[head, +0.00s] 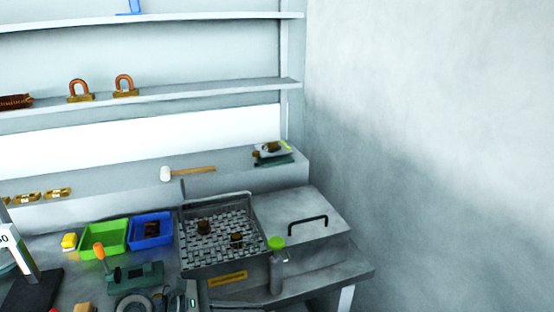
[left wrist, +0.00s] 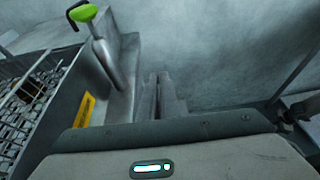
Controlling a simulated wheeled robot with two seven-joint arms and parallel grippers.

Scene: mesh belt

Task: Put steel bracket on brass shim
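Two small dark brown blocky parts lie apart on the mesh belt (head: 220,253) in the head view: a left one (head: 203,226) and a right one (head: 237,239). I cannot tell whether either is the steel bracket or the brass shim. One brown part (left wrist: 32,90) also shows on the mesh at the left of the left wrist view. My left gripper (left wrist: 160,76) has its two fingers side by side with almost no gap and nothing visible between them. It is apart from the belt, to the right of it in the wrist view. My right gripper is not in view.
A green-capped bottle-like post (head: 277,270) stands at the belt's front right corner. Green (head: 90,250) and blue (head: 165,238) bins stand left of the belt. A mallet (head: 188,172) lies on the ledge behind.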

